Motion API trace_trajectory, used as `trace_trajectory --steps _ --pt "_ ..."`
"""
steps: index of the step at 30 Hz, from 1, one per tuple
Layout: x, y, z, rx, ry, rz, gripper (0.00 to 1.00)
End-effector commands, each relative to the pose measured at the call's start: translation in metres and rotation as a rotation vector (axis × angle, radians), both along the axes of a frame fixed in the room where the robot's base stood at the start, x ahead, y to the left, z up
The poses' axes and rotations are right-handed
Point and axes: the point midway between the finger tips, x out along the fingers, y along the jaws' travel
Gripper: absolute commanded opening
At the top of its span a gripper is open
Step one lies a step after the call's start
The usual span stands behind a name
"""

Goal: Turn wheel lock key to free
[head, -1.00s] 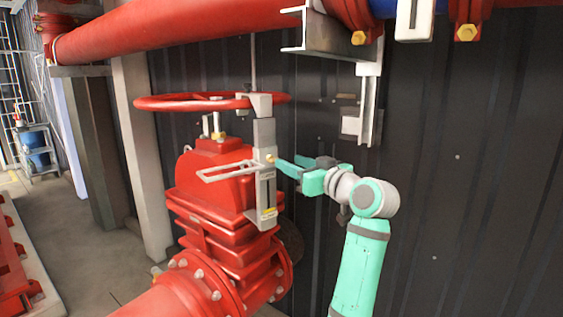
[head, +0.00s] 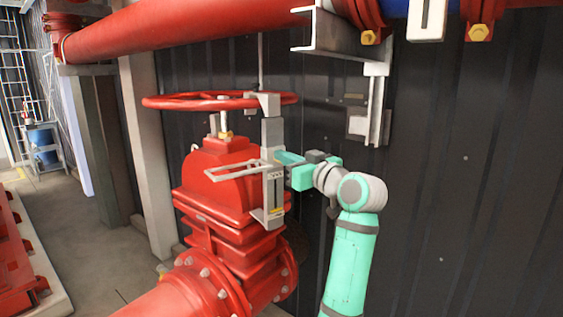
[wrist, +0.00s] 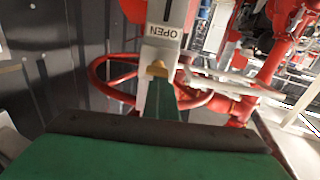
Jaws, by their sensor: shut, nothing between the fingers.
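The wheel lock (head: 272,170) is a grey metal bracket that runs from the red handwheel (head: 190,102) down to the red valve body (head: 215,175). My gripper (head: 281,160) is shut and empty. Its tip is beside the lock's right side at mid-height. In the wrist view the finger (wrist: 165,102) points toward the brass piece; I cannot tell whether they touch. The lock hides the key in the head view.
A grey looped handle (head: 232,170) sticks out left from the lock. A large red pipe (head: 200,28) and a steel bracket (head: 375,105) are overhead and to the right. The dark corrugated wall (head: 470,200) is close behind my arm.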

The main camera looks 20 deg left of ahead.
Motion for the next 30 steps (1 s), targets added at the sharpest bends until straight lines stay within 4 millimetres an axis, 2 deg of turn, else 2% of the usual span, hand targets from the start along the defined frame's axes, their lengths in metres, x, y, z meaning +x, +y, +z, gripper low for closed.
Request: trace_trajectory --steps 1,3,7,8,30 --pt "0.004 0.007 -0.016 -0.015 0.028 0.0 0.17" --pt "0.0 0.004 -0.015 -0.014 0.028 0.002 0.18" --pt "-0.007 -0.003 -0.014 -0.015 0.029 0.004 0.34" --pt "-0.008 -0.006 -0.014 -0.015 0.029 0.003 0.34" --pt "-0.037 -0.046 -0.006 -0.004 0.014 -0.001 0.34"
